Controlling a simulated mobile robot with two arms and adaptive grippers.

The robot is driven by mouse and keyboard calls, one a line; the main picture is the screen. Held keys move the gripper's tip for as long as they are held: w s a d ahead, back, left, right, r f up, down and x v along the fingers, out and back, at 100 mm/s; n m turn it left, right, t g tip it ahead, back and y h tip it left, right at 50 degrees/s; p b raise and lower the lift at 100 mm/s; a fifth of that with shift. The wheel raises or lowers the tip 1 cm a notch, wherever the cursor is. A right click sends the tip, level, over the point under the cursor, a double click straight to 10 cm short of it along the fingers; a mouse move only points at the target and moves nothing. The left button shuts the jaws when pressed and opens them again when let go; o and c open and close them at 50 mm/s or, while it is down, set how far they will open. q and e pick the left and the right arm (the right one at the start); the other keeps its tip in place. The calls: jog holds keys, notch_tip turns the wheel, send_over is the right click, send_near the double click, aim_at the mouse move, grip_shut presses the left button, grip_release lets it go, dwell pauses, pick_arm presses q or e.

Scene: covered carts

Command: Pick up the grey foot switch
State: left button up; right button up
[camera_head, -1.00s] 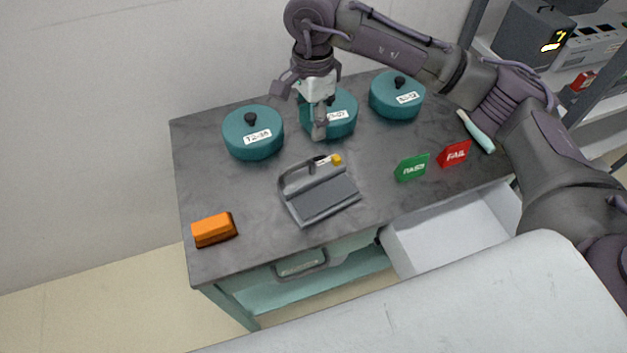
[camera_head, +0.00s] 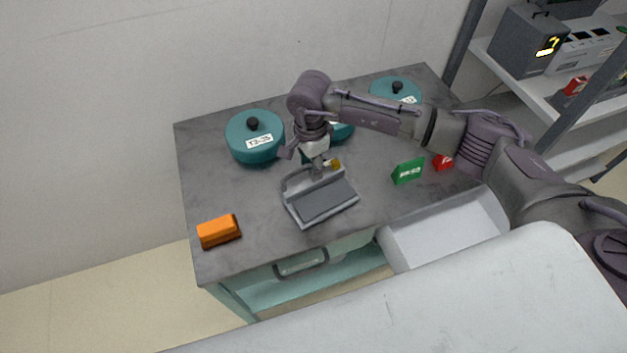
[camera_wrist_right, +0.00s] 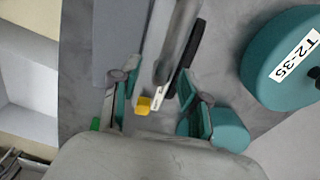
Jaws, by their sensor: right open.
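The grey foot switch (camera_head: 322,201) lies on the dark grey cart top, with its broad pedal towards the front and a raised handle along its back edge. A small yellow block shows at the handle's right end. My right gripper (camera_head: 317,172) points down at the handle and hides part of it. In the right wrist view the foot switch (camera_wrist_right: 176,45) runs between the two fingers of my right gripper (camera_wrist_right: 158,103). The fingers stand apart, one on each side of the handle. My left gripper is not in view.
Teal lidded pots (camera_head: 255,138) stand along the back; my right arm partly covers the middle one. A green PASS sign (camera_head: 408,171) and a red FAIL sign (camera_head: 441,162) stand to the right. An orange block (camera_head: 218,231) lies front left.

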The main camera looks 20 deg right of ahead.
jog(key=shift+f, duration=0.35)
grip_shut()
jog(key=shift+r, duration=0.15)
